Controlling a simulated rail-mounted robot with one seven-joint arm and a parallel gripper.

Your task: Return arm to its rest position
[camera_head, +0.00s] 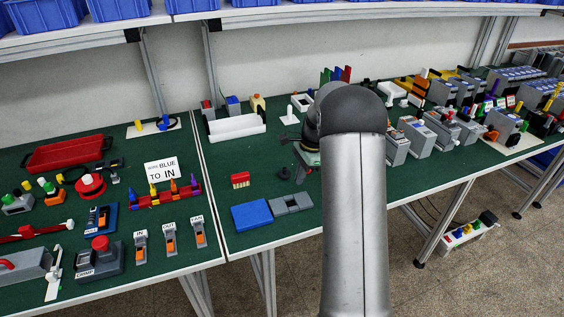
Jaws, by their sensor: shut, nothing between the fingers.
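My arm rises from the bottom edge, right of the middle, as a grey link with a dark joint at its top. Left of that joint the dark wrist bends down towards the green tabletop (262,180). The arm link hides part of the table. I cannot tell the gripper's exact height.
A red block (240,180) and a white holder (235,127) are left of the gripper. Grey devices (417,137) crowd the table to the right. The left table holds a red tray (67,153), a sign (162,171) and switches. Blue bins (118,9) line the shelf above.

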